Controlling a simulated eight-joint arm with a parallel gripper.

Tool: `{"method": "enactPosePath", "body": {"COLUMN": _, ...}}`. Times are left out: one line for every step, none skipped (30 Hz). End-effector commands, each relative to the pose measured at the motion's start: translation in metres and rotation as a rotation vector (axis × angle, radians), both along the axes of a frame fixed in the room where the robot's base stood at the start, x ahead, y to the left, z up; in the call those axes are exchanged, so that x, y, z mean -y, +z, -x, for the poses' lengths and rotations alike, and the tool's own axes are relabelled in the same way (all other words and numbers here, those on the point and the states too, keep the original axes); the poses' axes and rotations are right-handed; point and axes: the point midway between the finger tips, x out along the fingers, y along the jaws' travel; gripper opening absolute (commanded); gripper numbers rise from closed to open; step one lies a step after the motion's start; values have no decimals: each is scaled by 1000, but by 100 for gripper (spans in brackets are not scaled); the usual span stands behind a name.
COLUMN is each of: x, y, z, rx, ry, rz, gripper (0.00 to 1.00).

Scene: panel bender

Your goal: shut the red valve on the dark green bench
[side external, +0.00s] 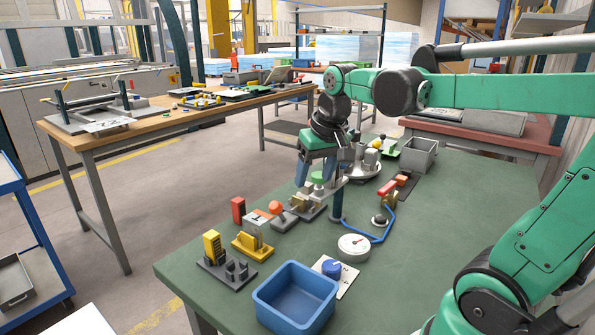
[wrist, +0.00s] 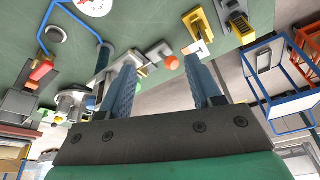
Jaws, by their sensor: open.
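The red valve (side external: 386,188) sits on the dark green bench (side external: 430,240), right of the middle in the side external view. Its red handle is beside a brass-coloured body, near a blue hose. In the wrist view the red valve (wrist: 42,70) shows at the far left. I cannot tell the handle's exact angle to the pipe. My gripper (side external: 316,172) is above the fixtures, left of the valve and apart from it. In the wrist view its two blue fingers (wrist: 160,68) are spread with nothing held between them.
A thin post (side external: 337,200) stands between my gripper and the valve. A round white gauge (side external: 353,246), a blue bin (side external: 296,298), a blue knob (side external: 331,268) and yellow clamp fixtures (side external: 252,244) are in front. A grey box (side external: 419,155) stands behind. The bench's right side is clear.

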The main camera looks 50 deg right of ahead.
Motion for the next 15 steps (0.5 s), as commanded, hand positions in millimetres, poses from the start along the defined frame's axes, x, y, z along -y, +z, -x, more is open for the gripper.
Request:
{"method": "enactPosePath", "body": {"x": 20, "y": 5, "z": -2, "rx": -36, "ry": -70, "rz": -18, "gripper": 58}}
{"method": "enactPosePath", "body": {"x": 32, "y": 8, "z": -2, "rx": -63, "ry": -115, "rz": -33, "gripper": 58}}
{"method": "enactPosePath", "body": {"x": 50, "y": 11, "z": -1, "rx": -99, "ry": -181, "rz": -54, "gripper": 58}}
{"method": "enactPosePath", "body": {"x": 65, "y": 13, "z": 0, "rx": -127, "ry": -234, "rz": -73, "gripper": 58}}
{"method": "enactPosePath", "body": {"x": 80, "y": 15, "z": 2, "rx": -155, "ry": -289, "rz": -93, "gripper": 58}}
{"method": "enactPosePath", "body": {"x": 99, "y": 15, "z": 5, "rx": -188, "ry": -363, "rz": -120, "gripper": 58}}
{"method": "enactPosePath", "body": {"x": 113, "y": 14, "z": 8, "rx": -207, "ry": -419, "rz": -139, "gripper": 58}}
{"method": "enactPosePath", "body": {"x": 126, "y": 13, "z": 10, "rx": -222, "ry": -475, "rz": -156, "gripper": 58}}
{"method": "enactPosePath", "body": {"x": 143, "y": 9, "z": 13, "rx": -236, "ry": -549, "rz": -176, "gripper": 58}}
{"method": "enactPosePath", "body": {"x": 156, "y": 5, "z": 15, "rx": -243, "ry": -606, "rz": -190, "gripper": 58}}
{"method": "enactPosePath", "body": {"x": 168, "y": 0, "z": 17, "rx": -246, "ry": -662, "rz": -203, "gripper": 58}}
{"method": "enactPosePath", "body": {"x": 184, "y": -7, "z": 20, "rx": -247, "ry": -740, "rz": -217, "gripper": 58}}
{"method": "enactPosePath", "body": {"x": 195, "y": -13, "z": 22, "rx": -245, "ry": -800, "rz": -227, "gripper": 58}}
{"method": "enactPosePath", "body": {"x": 207, "y": -20, "z": 25, "rx": -241, "ry": -859, "rz": -237, "gripper": 58}}
{"method": "enactPosePath", "body": {"x": 221, "y": -30, "z": 28, "rx": -234, "ry": -934, "rz": -246, "gripper": 58}}
